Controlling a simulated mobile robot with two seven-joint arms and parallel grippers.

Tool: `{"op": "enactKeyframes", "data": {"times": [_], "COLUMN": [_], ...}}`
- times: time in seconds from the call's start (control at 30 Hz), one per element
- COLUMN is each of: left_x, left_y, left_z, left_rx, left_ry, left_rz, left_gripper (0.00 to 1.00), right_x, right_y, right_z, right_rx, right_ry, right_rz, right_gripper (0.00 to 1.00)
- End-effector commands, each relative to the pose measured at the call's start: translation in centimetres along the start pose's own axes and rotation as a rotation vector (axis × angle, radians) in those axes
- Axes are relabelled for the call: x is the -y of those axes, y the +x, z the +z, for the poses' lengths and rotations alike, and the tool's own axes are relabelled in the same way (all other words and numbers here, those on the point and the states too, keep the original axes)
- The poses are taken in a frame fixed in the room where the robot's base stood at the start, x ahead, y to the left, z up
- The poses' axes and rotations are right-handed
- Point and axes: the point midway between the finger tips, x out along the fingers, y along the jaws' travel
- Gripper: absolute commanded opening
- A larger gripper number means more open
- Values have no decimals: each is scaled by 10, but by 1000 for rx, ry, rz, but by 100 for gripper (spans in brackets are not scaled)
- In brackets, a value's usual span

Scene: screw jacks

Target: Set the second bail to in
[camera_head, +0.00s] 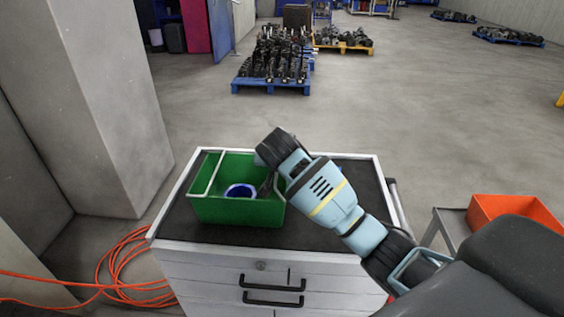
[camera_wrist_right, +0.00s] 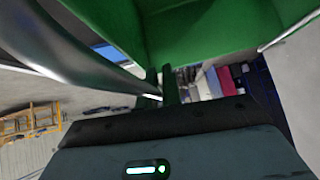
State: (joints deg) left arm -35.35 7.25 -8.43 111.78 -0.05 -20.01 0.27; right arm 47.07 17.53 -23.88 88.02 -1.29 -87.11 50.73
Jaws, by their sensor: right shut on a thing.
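A green crate (camera_head: 237,211) stands on the dark top of a grey drawer cabinet. One pale bail (camera_head: 214,173) crosses the crate's left part. My right gripper (camera_head: 268,184) reaches the crate's right side from above. In the right wrist view, its dark fingers (camera_wrist_right: 159,87) are shut at a grey metal bar (camera_wrist_right: 100,72), which looks like the other bail, beside the green crate wall (camera_wrist_right: 200,25). The exact contact is partly hidden by the fingers, and in the head view by my wrist. My left gripper is not in view.
A blue round thing (camera_head: 240,191) lies in the crate. The cabinet top (camera_head: 215,232) is bare in front of the crate. An orange bin (camera_head: 508,210) stands at the right, and an orange hose (camera_head: 120,270) lies on the floor at the left.

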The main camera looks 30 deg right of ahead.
Motion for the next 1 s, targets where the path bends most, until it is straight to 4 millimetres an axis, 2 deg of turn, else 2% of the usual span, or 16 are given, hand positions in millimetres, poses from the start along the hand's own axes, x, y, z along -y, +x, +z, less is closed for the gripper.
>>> {"op": "enactKeyframes", "data": {"times": [0.6,1.0], "left_x": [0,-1], "left_y": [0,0], "left_z": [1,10], "left_rx": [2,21], "left_ry": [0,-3], "left_rz": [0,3], "left_gripper": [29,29], "right_x": [13,13], "right_y": [14,24], "right_z": [15,24], "right_rx": [1,0], "right_ry": [-413,-641], "right_rz": [417,648], "right_gripper": [0,0]}}
